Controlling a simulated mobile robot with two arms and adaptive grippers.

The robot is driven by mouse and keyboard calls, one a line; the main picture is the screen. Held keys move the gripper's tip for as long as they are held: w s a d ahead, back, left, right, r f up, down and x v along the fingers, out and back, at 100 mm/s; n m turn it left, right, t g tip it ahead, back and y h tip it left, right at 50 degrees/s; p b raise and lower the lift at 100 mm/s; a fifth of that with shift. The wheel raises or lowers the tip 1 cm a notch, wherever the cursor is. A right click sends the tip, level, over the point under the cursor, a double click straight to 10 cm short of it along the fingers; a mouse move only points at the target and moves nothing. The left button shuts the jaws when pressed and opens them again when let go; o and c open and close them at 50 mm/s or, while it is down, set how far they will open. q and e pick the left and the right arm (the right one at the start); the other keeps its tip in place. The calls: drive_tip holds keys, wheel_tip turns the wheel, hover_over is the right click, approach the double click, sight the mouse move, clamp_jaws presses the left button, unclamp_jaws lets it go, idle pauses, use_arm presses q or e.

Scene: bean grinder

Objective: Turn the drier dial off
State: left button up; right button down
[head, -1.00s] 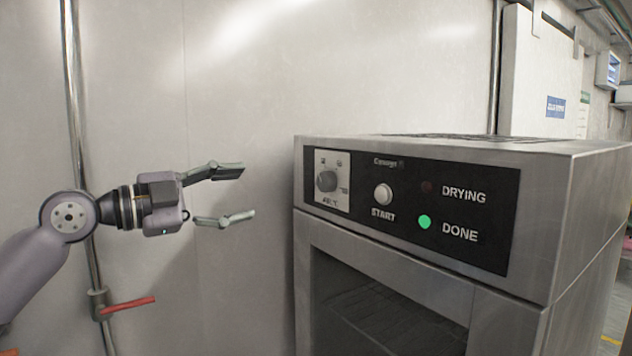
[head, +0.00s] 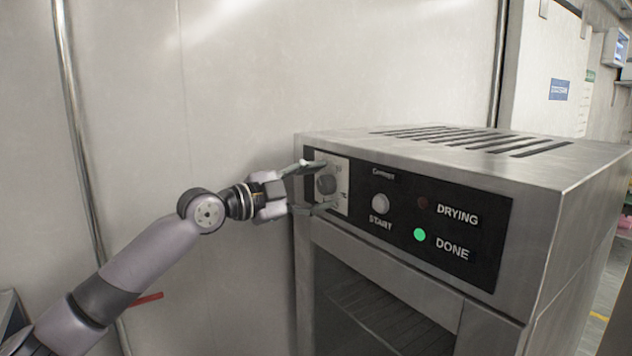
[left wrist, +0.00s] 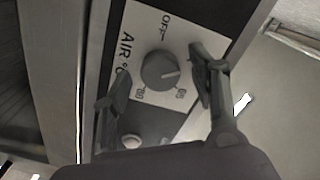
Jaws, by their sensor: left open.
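The drier (head: 400,300) is a steel box with a black control panel (head: 395,185) on its front. The grey round dial (head: 326,184) sits on a white plate at the panel's left end. In the left wrist view the dial (left wrist: 160,70) shows its pointer mark away from the OFF label (left wrist: 165,27), towards the gripper's right finger. My left gripper (head: 316,187) is open, with one finger above and one below the dial. In the left wrist view its fingers (left wrist: 160,88) stand on either side of the dial, apparently not touching it. My right gripper is not in view.
The START button (head: 380,203) is right of the dial. The green DONE lamp (head: 420,235) is lit and the DRYING lamp (head: 423,202) is dark. A pale wall (head: 230,90) stands behind, with a vertical pipe (head: 75,130) and a red handle (head: 145,300) at left.

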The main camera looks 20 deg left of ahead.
use_arm(q)
drive_tip(key=c, duration=1.2)
drive_tip(key=shift+o, duration=0.2)
drive_tip(key=shift+n, duration=0.4)
drive_tip(key=n+p, duration=0.1)
drive_tip(key=n, duration=0.1)
drive_tip(key=shift+n, duration=0.4)
drive_tip(key=n+p, duration=0.1)
drive_tip(key=n, duration=0.2)
drive_tip(key=shift+n, duration=0.4)
drive_tip(key=n+p, duration=0.1)
drive_tip(key=n, duration=0.2)
drive_tip(key=shift+p, duration=0.35)
drive_tip(key=shift+n+p, duration=0.6)
drive_tip(key=shift+n, duration=1.1)
drive_tip(key=shift+f, duration=0.1)
